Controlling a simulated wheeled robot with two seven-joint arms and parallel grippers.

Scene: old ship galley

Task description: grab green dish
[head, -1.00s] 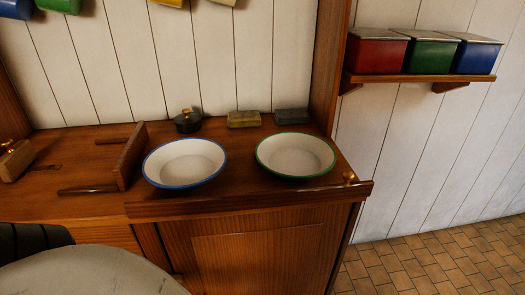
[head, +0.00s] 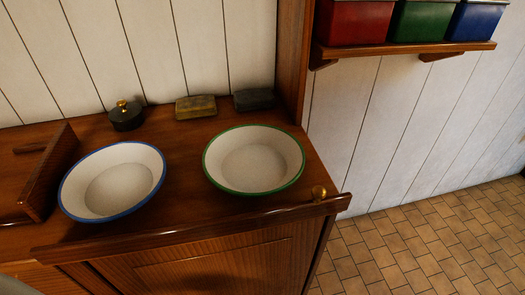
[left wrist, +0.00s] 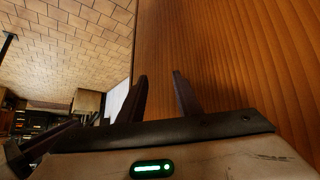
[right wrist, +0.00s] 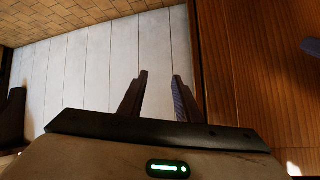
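The green dish, a white bowl with a green rim (head: 253,161), sits upright on the wooden counter (head: 185,212) in the head view. A white bowl with a blue rim (head: 113,182) sits to its left, apart from it. Neither gripper shows in the head view. My left gripper (left wrist: 160,84) is open and empty in the left wrist view, with a wooden panel close by. My right gripper (right wrist: 160,80) is open and empty in the right wrist view, between white wall boards and a wooden surface. No dish shows in either wrist view.
A raised lip with a brass knob (head: 319,192) edges the counter. Behind the bowls are a dark lidded pot (head: 127,116), a yellowish block (head: 196,107) and a dark block (head: 254,99). A wooden divider (head: 50,172) stands left. Tiled floor (head: 420,245) is open at right.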

